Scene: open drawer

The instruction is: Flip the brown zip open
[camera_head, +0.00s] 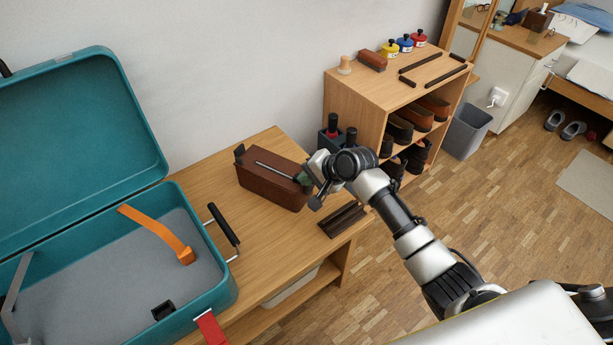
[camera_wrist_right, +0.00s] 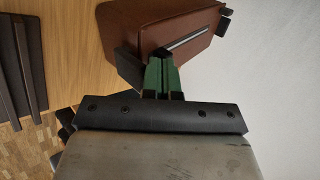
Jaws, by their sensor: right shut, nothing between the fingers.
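A brown box-shaped bag (camera_head: 262,187) sits on the wooden table. A pale zip line (camera_head: 274,171) runs along its top, with a dark tab (camera_head: 239,151) at the far left end. My right gripper (camera_head: 304,180) is at the bag's right end, its fingers closed together and holding nothing. In the right wrist view, the green fingers (camera_wrist_right: 161,76) point at the end of the brown bag (camera_wrist_right: 150,22), close to the grey zip line (camera_wrist_right: 188,39). I cannot tell whether they touch it. The fingers hide part of that end. My left gripper is not in view.
An open teal suitcase (camera_head: 197,257) stands left of the bag, its black handle (camera_head: 224,224) towards it. A dark slatted tray (camera_head: 343,219) lies to the right. A wooden shelf (camera_head: 355,86) with shoes and small jars stands behind. Table space (camera_head: 257,243) in front is free.

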